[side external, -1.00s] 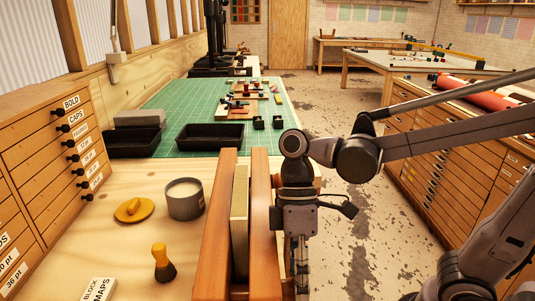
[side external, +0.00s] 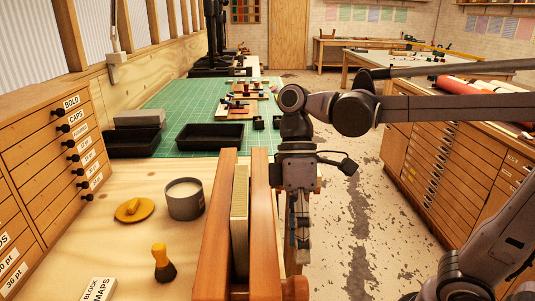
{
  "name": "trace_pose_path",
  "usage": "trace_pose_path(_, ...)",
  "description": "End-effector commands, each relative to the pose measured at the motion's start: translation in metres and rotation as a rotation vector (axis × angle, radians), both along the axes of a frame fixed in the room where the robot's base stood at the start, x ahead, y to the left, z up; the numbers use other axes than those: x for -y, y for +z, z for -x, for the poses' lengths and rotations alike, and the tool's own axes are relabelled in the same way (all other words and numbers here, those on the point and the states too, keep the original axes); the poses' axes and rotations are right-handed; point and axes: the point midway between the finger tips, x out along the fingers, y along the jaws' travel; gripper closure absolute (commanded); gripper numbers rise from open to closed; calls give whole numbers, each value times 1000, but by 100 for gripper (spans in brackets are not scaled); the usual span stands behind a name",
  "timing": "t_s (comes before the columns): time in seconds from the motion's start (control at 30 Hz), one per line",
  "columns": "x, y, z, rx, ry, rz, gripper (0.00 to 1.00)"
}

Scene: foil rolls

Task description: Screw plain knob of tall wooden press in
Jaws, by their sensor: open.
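The tall wooden press (side external: 222,240) stands at the bottom centre of the side view, two upright wooden boards with a pale block (side external: 240,215) between them. A wooden knob (side external: 296,288) shows at the lower right side of the press, cut by the bottom edge of the view; I cannot tell whether it is the plain one. My gripper (side external: 300,250) hangs pointing down just right of the right board, above the knob in the picture. It is open, with nothing seen between its fingers. The exact gap to the knob is unclear.
On the bench left of the press are a grey tin (side external: 185,199), a yellow lid (side external: 134,209) and a brush (side external: 163,262). Black trays (side external: 208,140) lie on the green mat (side external: 180,98) behind. Open floor (side external: 355,220) lies to the right.

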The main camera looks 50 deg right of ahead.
Motion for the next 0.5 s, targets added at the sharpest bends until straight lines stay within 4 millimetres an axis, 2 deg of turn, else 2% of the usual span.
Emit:
trace_pose_path(0.2,12,30,-12,0,-2,1,33)
trace_pose_path(0.5,17,43,-16,0,0,1,33)
